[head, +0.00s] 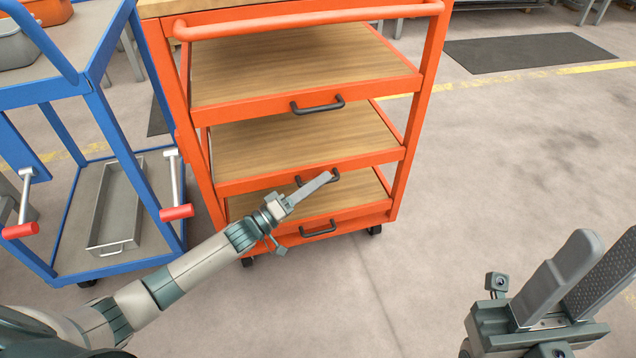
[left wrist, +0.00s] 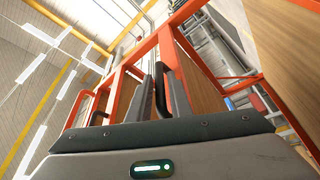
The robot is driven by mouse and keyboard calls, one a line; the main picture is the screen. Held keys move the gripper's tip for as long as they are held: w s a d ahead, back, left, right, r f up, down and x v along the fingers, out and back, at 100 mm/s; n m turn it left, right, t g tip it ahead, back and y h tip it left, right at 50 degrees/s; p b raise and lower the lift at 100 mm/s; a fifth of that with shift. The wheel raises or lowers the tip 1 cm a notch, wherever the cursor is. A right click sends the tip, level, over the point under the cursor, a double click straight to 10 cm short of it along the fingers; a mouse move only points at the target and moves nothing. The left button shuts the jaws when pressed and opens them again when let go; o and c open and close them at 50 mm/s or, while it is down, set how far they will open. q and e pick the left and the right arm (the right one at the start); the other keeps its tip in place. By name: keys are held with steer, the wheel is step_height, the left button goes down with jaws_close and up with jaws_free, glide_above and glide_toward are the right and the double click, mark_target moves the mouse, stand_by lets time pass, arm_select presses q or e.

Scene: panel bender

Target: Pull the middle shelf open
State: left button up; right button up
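The orange cart (head: 277,104) has wooden shelves, each with a black handle on its front edge. The middle shelf (head: 300,146) is in line with the cart frame. Its handle (head: 333,177) shows partly behind my left gripper (head: 325,178), whose fingers reach it. In the left wrist view a black handle (left wrist: 161,90) lies between the two fingers of my left gripper (left wrist: 164,85). Whether the fingers press on it is not clear. My right gripper (head: 592,265) is at the lower right, away from the cart, with its fingers apart and empty.
A blue cart (head: 105,105) with red-ended levers and a metal tray (head: 118,205) stands close to the left. The top shelf handle (head: 317,106) and bottom handle (head: 318,229) are above and below. The floor (head: 490,160) to the right is clear.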

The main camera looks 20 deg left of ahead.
arm_select(q)
jaws_close()
